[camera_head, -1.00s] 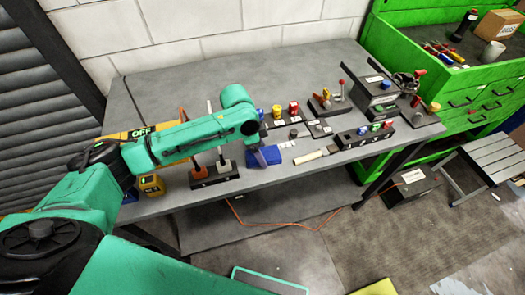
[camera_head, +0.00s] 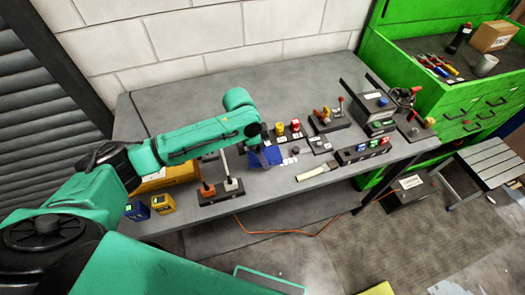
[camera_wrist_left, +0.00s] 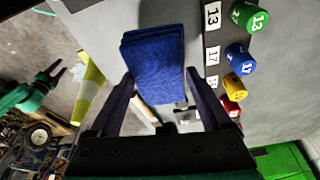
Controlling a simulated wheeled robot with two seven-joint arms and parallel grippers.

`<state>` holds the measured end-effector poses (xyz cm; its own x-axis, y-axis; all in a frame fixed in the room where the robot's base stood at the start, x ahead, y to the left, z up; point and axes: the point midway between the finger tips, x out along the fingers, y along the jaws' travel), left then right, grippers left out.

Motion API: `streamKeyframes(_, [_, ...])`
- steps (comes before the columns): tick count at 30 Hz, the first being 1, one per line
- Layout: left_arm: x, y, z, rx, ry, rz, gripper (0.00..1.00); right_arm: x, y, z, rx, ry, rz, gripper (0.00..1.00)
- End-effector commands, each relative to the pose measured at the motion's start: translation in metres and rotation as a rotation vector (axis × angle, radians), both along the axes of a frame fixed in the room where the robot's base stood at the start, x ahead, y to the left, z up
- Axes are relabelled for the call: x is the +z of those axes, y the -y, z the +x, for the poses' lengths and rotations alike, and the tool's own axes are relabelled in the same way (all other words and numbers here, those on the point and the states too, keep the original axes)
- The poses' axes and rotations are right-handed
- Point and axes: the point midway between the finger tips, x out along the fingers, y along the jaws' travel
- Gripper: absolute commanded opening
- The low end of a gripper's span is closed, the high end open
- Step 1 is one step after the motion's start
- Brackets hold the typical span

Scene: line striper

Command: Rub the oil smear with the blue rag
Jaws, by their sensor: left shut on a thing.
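The blue rag (camera_head: 266,157) is a folded cloth near the front edge of the grey workbench (camera_head: 185,85), right of a lever block. My left gripper (camera_head: 262,150) is over it in the head view, partly covering it. In the left wrist view the rag (camera_wrist_left: 154,62) sits between the two fingers of my left gripper (camera_wrist_left: 160,90), which is shut on it. Whether the rag touches the bench top is unclear. I cannot make out the oil smear in either view.
A lever block (camera_head: 221,190) stands close left of the rag. A pale-handled tool (camera_head: 317,171) and a button box (camera_head: 364,151) lie to the right. Colored knobs stand behind. The bench's back left is clear. A green tool cabinet (camera_head: 400,70) stands at right.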

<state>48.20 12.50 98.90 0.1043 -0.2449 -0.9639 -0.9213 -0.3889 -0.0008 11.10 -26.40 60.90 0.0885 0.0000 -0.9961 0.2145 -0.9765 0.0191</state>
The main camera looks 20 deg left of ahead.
Motion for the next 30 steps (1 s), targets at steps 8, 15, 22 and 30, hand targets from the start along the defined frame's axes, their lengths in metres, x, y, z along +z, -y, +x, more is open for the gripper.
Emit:
streamKeyframes(8, [0.026, 0.002, 0.003, 0.005, 0.000, -0.001, 0.30, 0.021, 0.000, 0.002, 0.000, 0.003, 0.000, 0.50])
streamKeyframes(15, [0.030, 0.002, 0.004, 0.007, 0.000, -0.001, 0.30, 0.023, -0.003, 0.002, -0.002, 0.003, 0.004, 0.50])
streamKeyframes(22, [0.030, 0.002, 0.004, 0.007, 0.000, -0.001, 0.30, 0.022, -0.006, 0.002, -0.003, 0.003, 0.008, 0.50])
streamKeyframes(30, [0.031, -0.003, 0.006, 0.027, 0.002, 0.000, 0.30, 0.020, -0.006, 0.003, -0.003, 0.005, 0.009, 0.50])
